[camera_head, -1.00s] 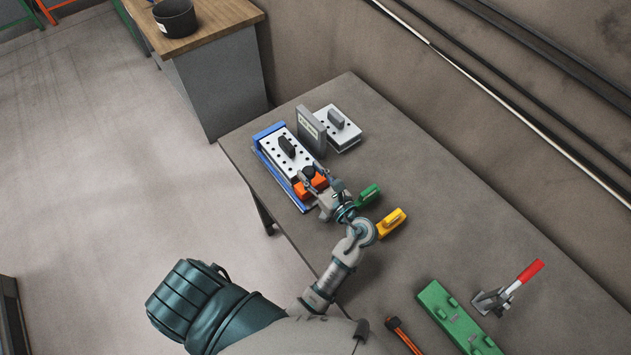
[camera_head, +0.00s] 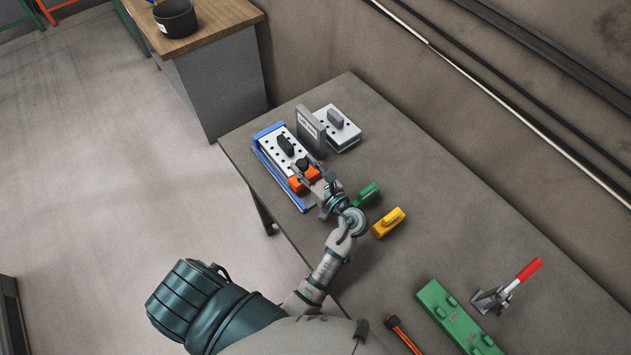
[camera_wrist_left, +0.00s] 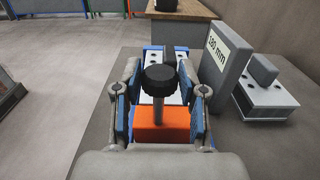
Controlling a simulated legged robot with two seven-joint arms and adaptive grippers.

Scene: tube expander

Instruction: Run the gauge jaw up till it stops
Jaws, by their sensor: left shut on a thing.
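The gauge is a blue-railed bed (camera_head: 268,168) with a white perforated plate (camera_head: 279,144) on it, at the far end of the table. Its orange jaw (camera_head: 298,184) sits toward the near end of the bed; in the left wrist view the orange jaw (camera_wrist_left: 162,125) carries a black knob (camera_wrist_left: 160,80) on a stem. My left gripper (camera_head: 304,173) is shut on the orange jaw, with a finger on each side of it. Whether the jaw touches the white plate is hidden behind the knob. My right gripper is not in view.
Green (camera_head: 366,194) and yellow (camera_head: 389,222) blocks lie nearer. A green fixture (camera_head: 450,312) and red-handled clamp (camera_head: 512,286) are at lower right.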

